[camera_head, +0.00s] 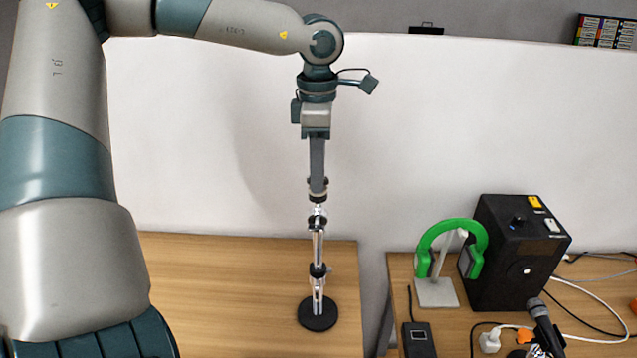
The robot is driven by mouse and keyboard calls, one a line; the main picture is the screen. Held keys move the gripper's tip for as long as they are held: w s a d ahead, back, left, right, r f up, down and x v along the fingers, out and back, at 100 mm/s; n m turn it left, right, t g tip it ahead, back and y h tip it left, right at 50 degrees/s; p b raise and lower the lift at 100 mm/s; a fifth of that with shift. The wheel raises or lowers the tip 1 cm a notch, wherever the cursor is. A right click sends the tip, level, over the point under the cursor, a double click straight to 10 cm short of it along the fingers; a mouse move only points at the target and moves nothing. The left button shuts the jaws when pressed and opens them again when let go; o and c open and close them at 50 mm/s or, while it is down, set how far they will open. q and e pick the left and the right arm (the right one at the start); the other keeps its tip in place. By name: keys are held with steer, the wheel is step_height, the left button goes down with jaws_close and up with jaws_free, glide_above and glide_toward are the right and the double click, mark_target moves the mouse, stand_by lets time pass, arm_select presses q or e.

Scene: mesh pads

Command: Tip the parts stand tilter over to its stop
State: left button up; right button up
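A slim metal stand (318,245) with black collars rises from a round black base (318,314) on the wooden table. It looks like the parts stand tilter, and it stands about upright. My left gripper (317,184) points down over its top, and its fingers line up with the stand's upper end. The fingers show edge-on as one grey bar, so I cannot tell their gap, or whether they touch or grip the top collar. My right gripper is not in view.
The wooden table (220,285) is clear left of the stand. Beyond a gap on the right, another wooden table carries green headphones (430,235) on a holder, a black box (510,265), a microphone (545,322) and cables. A white wall panel (450,130) stands behind.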

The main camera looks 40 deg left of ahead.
arm_select(q)
steer(key=shift+c, duration=0.3)
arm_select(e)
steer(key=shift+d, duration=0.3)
arm_select(q)
jaws_close()
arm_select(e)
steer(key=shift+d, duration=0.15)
arm_select(q)
steer(key=shift+d, duration=0.1)
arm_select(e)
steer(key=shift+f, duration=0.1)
arm_select(q)
steer(key=shift+w+d+f+g+y, duration=0.1)
steer(key=shift+w+d+g+y, duration=0.2)
steer(key=shift+d+g+y, duration=0.15)
steer(key=shift+w+d+f+g+y+b, duration=0.15)
steer(key=shift+w+d+g+y+b, duration=0.3)
steer(key=shift+w+d+g+y, duration=0.35)
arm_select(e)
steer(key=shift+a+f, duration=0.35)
arm_select(q)
steer(key=shift+s+a, duration=0.1)
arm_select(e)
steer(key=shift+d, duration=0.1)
